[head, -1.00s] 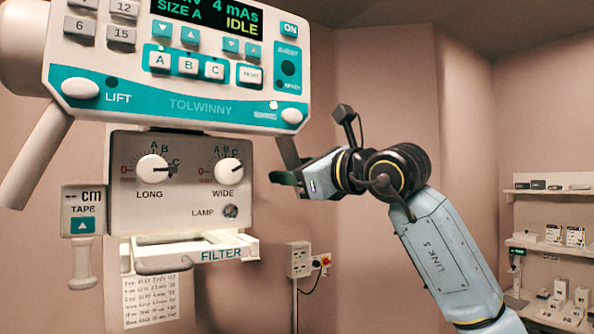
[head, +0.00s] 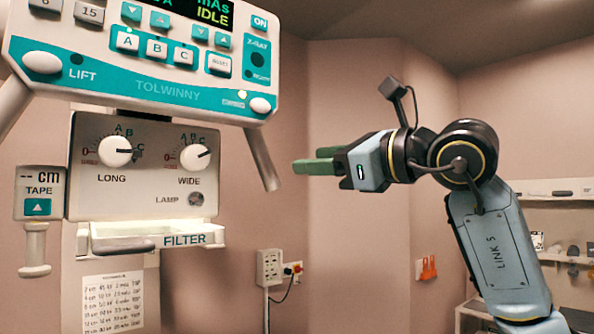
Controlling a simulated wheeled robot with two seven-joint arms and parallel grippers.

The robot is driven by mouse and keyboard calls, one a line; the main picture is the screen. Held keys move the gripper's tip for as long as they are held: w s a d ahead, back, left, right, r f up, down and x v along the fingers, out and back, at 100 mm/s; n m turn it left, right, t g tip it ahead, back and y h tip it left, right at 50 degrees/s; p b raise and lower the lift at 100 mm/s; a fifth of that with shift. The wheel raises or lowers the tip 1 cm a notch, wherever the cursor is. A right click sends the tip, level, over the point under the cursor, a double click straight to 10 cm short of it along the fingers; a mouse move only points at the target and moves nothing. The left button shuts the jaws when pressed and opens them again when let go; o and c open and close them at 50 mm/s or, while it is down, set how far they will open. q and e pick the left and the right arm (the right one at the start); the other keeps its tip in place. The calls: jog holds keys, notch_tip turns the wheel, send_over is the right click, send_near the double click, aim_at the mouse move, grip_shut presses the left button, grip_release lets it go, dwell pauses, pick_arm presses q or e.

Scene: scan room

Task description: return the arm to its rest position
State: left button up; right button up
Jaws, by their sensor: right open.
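My right gripper (head: 318,161) is in the middle of the head view, with its green fingers pointing left. It is open, and nothing shows between its fingers. My right arm (head: 497,245) rises from the lower right and bends at a dark joint. The gripper is to the right of the machine's control panel (head: 150,88) and appears clear of its slanted right handle (head: 262,158). My left gripper is not in view.
Below the panel is a box with two dials (head: 140,165) and a filter tray (head: 160,237). A tape handle (head: 36,240) hangs at the left. A wall socket (head: 270,267) and shelves (head: 560,190) are farther back. Open space surrounds the gripper.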

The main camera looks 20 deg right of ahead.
jog(key=shift+s+d, duration=0.25)
jog(key=shift+s, duration=0.2)
